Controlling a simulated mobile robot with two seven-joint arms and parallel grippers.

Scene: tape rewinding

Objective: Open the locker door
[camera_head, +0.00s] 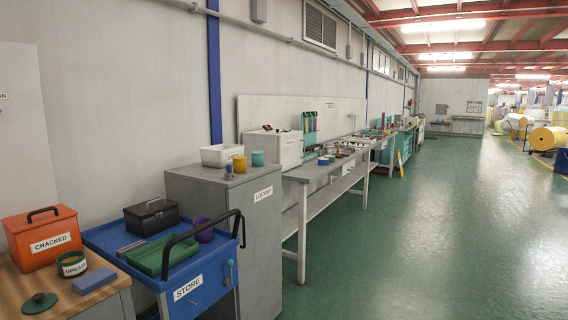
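The grey locker (262,235) stands left of the middle, against the wall side, between the blue cart and the long workbench. A white "LOCKER" label is on the upper part of its front. Its front face looks shut. The lower part of the locker's left side is hidden behind the cart. A white bin (222,155), a yellow cup (239,164) and a teal cup (257,158) stand on its top. Neither of my grippers shows in the head view.
A blue cart (196,274) labelled "STORE", with a black handle, stands left of the locker. A long grey workbench (318,171) runs behind the locker. The green floor (430,240) on the right is clear.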

